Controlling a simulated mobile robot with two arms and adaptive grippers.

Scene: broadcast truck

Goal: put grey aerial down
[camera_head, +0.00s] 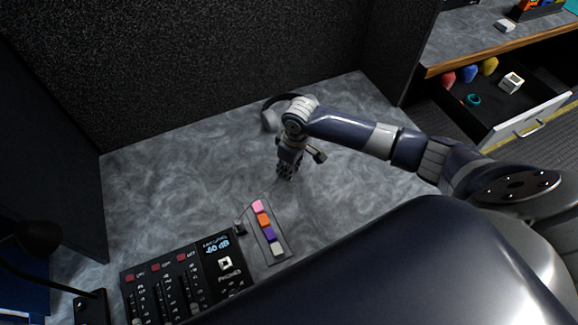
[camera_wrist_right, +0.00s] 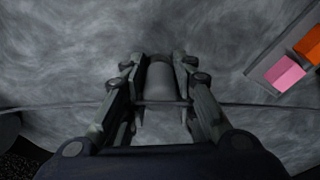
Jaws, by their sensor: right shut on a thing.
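My right gripper (camera_head: 286,175) points down close over the grey marbled desk (camera_head: 170,175), near the middle of its open top. In the right wrist view my right gripper (camera_wrist_right: 160,108) is shut on the grey aerial (camera_wrist_right: 161,78), whose rounded grey body shows between the fingers. Thin dark rods stretch out to both sides of it. In the head view the aerial is hidden by the gripper. I cannot tell whether the aerial touches the desk. My left gripper is not in view.
A mixer panel (camera_head: 165,291) and a strip of coloured buttons (camera_head: 267,233) lie at the front. A grey headset (camera_head: 269,120) sits behind my right arm. Dark walls bound the desk at the back and left. An open drawer (camera_head: 500,100) holds small coloured things. Desk left of my gripper is clear.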

